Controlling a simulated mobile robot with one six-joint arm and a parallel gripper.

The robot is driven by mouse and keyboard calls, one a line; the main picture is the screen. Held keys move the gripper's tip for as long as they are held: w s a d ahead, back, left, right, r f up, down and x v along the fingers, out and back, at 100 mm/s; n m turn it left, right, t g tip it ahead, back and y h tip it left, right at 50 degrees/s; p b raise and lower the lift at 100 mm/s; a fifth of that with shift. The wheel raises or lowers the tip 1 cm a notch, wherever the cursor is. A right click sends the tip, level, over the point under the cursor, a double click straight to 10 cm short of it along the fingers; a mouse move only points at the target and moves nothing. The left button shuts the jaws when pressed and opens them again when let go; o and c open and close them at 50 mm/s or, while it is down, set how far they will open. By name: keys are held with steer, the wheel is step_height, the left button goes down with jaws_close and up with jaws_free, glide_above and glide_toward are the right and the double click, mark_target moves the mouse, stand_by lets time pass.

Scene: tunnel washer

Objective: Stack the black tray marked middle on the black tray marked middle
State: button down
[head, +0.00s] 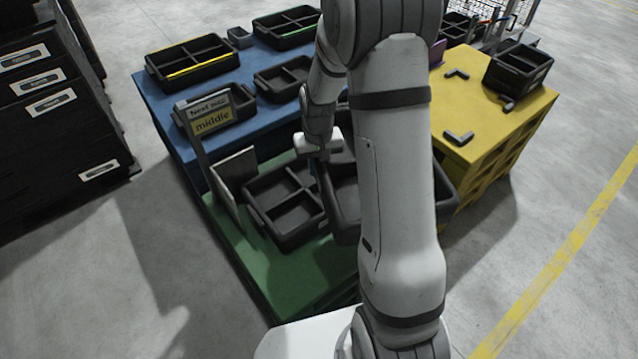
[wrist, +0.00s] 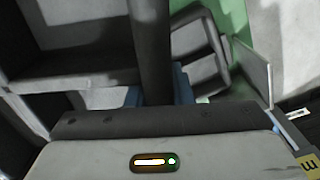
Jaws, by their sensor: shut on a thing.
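A black tray (head: 282,232) with several compartments rests on the green platform (head: 290,275), left of my arm. It also shows in the wrist view (wrist: 204,62), beyond the fingers. A second black tray (head: 344,190) is held by my gripper (head: 320,152), to the right of the first and partly behind my arm. In the wrist view, my gripper (wrist: 157,92) is shut on a dark wall of the held tray (wrist: 70,70), between blue pads. The held tray overlaps the resting tray's right edge in the head view; I cannot tell the height between them. No marks on either tray are legible.
A blue table (head: 158,112) behind carries several black trays. A yellow table (head: 485,125) at right bears a black bin (head: 518,70) and corner brackets. Black crates (head: 60,130) are stacked at left.

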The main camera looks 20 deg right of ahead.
steer(key=shift+a, duration=0.2)
steer(key=shift+w+d+f+n+b, duration=0.1)
steer(key=shift+w+f+n+b, duration=0.1)
steer(key=shift+f+n+b, duration=0.65)
steer(key=shift+w+d+f+n+b, duration=0.5)
steer(key=shift+w+f+n+b, duration=0.2)
steer(key=shift+f+n+b, duration=3.05)
steer(key=shift+w+d+f+n+b, duration=0.65)
steer(key=shift+f+n+b, duration=2.55)
steer(key=shift+f+b, duration=0.95)
steer(key=shift+w+d+f+n+b, duration=0.4)
steer(key=shift+w+f+n+b, duration=0.35)
steer(key=shift+f+n+b, duration=3.15)
steer(key=shift+r+m+b, duration=0.3)
steer(key=shift+m+b, duration=0.05)
steer(key=shift+m, duration=0.05)
steer(key=c, duration=1.2)
jaws_free()
step_height(320, 180, up, 8)
steer(key=p, duration=0.2)
